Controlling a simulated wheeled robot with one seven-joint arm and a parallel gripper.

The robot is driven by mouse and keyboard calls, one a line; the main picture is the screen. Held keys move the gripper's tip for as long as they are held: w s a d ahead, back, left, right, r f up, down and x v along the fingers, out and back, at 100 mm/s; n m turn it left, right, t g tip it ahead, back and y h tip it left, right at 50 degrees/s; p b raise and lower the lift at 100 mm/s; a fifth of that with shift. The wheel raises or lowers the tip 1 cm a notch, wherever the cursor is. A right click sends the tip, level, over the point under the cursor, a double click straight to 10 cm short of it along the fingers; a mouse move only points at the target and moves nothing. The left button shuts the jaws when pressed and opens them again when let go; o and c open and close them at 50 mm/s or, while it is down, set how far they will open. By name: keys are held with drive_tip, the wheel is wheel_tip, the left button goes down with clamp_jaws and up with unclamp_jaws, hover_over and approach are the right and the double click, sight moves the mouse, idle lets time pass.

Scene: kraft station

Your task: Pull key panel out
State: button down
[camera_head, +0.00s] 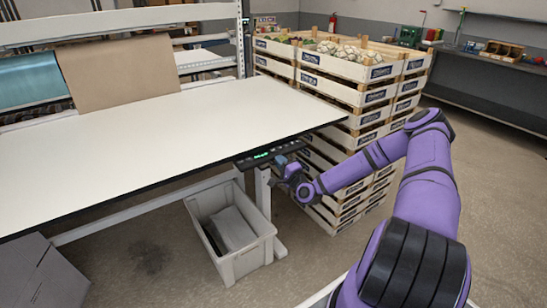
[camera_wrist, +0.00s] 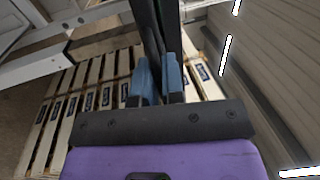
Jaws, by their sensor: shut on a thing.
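The key panel (camera_head: 263,155) is a dark strip with a green lit display, under the front edge of the white table near its right corner. My gripper (camera_head: 281,163) is at the panel's right end, reaching in from the right. In the wrist view, my blue fingers (camera_wrist: 159,78) are shut on a dark edge (camera_wrist: 148,25) that runs up between them, which looks like the key panel. The exact contact is small and partly hidden by the gripper in the head view.
The white table (camera_head: 150,130) fills the left. A grey bin (camera_head: 245,262) stands on the floor below the panel, beside a table leg (camera_head: 263,190). Stacked white crates (camera_head: 330,70) stand close behind my arm. Floor is open at right.

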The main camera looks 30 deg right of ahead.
drive_tip(key=shift+s, duration=1.1)
drive_tip(key=c, duration=1.3)
unclamp_jaws()
drive_tip(key=s, duration=0.3)
drive_tip(key=s+f, duration=0.1)
drive_tip(key=s, duration=0.3)
drive_tip(key=s+f, duration=0.1)
drive_tip(key=s, duration=0.2)
drive_tip(key=shift+s+d, duration=0.25)
drive_tip(key=shift+s, duration=0.05)
drive_tip(key=shift+w, duration=0.1)
